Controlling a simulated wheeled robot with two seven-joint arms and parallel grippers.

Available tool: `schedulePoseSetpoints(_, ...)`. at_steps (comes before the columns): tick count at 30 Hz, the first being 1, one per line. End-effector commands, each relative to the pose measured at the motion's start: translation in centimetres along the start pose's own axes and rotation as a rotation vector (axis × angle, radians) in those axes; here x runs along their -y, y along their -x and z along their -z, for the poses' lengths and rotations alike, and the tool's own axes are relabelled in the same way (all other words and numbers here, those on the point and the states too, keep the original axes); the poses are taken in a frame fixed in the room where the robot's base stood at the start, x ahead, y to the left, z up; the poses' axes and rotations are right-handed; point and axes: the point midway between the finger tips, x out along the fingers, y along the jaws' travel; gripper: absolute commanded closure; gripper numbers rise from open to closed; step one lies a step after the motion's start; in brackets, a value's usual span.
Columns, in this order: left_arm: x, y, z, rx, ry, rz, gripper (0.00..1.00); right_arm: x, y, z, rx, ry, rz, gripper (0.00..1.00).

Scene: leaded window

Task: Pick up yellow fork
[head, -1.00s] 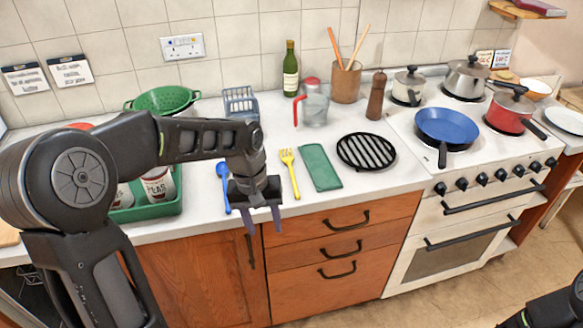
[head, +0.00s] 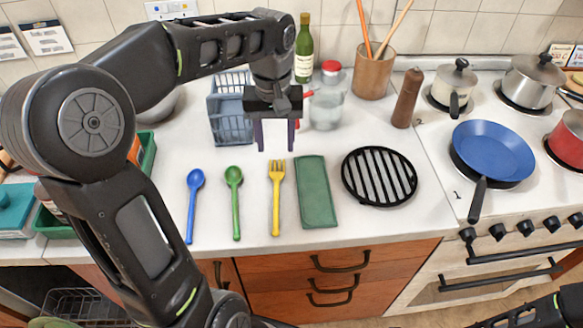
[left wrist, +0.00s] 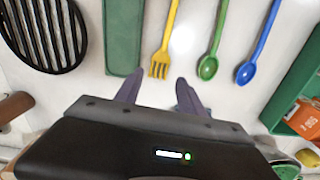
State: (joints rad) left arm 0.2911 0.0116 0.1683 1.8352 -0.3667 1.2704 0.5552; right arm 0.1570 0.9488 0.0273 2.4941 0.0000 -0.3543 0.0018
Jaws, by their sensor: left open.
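The yellow fork (head: 277,197) lies on the white counter between the green spoon (head: 234,200) and a folded green cloth (head: 313,191), its tines toward the back wall. My left gripper (head: 276,150) is open and empty above the counter, just behind the tines in the head view. In the left wrist view the fork (left wrist: 165,45) has its tines toward my gripper (left wrist: 160,90), between the two fingertips and slightly beyond them, not touching. In the head view, only part of my right arm shows at the bottom right; its gripper is out of view.
A blue spoon (head: 193,205) lies left of the green spoon. A black round grill trivet (head: 379,177) lies right of the cloth. A blue-grey rack (head: 230,110), glass jug (head: 327,100) and bottle (head: 303,52) stand behind. The stove with a blue pan (head: 493,150) is at right.

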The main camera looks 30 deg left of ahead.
Motion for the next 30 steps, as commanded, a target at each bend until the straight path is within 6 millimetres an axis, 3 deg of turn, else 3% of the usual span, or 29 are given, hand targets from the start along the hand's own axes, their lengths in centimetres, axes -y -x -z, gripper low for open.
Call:
schedulePoseSetpoints(8,0.0,-0.1,0.0,0.0,0.0,0.0,0.54,0.0,0.0,-0.1,0.002,0.0,0.0,0.68)
schedulePoseSetpoints(17,0.0,-2.5,0.0,0.002,-0.001,0.0,0.54,0.0,0.2,-0.1,0.002,-0.001,-0.001,0.68)
schedulePoseSetpoints(30,-0.1,-3.6,-0.1,0.003,0.001,0.001,0.54,0.2,0.5,-0.1,0.002,-0.001,-0.001,0.68)
